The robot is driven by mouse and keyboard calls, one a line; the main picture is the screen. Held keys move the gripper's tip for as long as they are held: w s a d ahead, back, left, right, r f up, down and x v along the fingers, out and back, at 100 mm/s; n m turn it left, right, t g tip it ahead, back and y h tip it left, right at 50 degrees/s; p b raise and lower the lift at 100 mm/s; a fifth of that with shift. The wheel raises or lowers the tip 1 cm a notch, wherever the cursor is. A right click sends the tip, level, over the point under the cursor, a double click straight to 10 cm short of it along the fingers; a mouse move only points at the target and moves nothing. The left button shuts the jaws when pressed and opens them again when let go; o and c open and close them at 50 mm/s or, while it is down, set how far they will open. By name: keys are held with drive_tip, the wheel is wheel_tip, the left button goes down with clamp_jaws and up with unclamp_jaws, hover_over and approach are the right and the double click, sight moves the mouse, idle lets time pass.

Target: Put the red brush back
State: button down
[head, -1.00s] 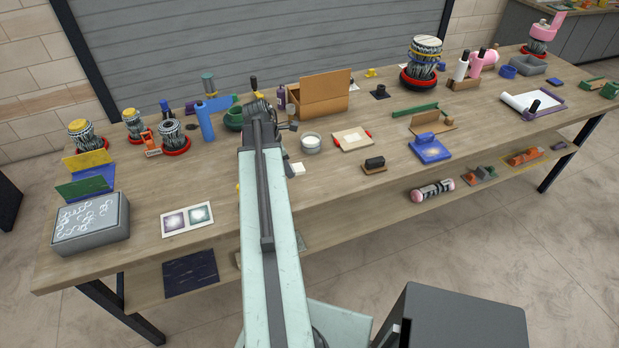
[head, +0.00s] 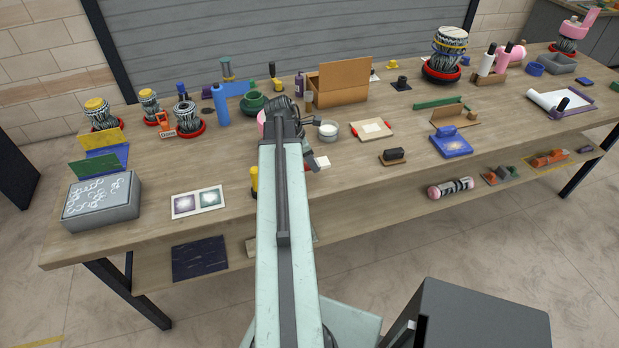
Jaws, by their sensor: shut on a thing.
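My gripper (head: 303,122) is at the far end of my pale arm, over the middle of the table, just left of a small white-filled bowl (head: 328,131). The head view sees it from behind, and my wrist covers most of the jaws. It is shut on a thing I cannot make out. I cannot pick out a red brush for certain anywhere. A pink round thing (head: 262,119) shows in part just left of my wrist; what it is I cannot tell.
The wooden table (head: 330,197) is crowded. A brown open box (head: 340,82) stands behind the bowl. A yellow bottle (head: 254,181) stands left of my arm.

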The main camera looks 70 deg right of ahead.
wheel_tip(320, 180, down, 5)
drive_tip(key=b, duration=0.4)
drive_tip(key=shift+r, duration=0.4)
drive_tip(key=c, duration=0.9)
unclamp_jaws()
drive_tip(key=shift+o, duration=0.2)
drive_tip(key=shift+f, duration=0.2)
drive_tip(key=p+v, duration=0.7)
drive_tip(key=shift+w+d+r, duration=0.1)
drive_tip(key=shift+d+r, duration=0.15)
drive_tip(key=shift+r, duration=0.15)
drive_tip(key=shift+w+a+r, duration=0.1)
drive_tip(key=shift+a, duration=0.05)
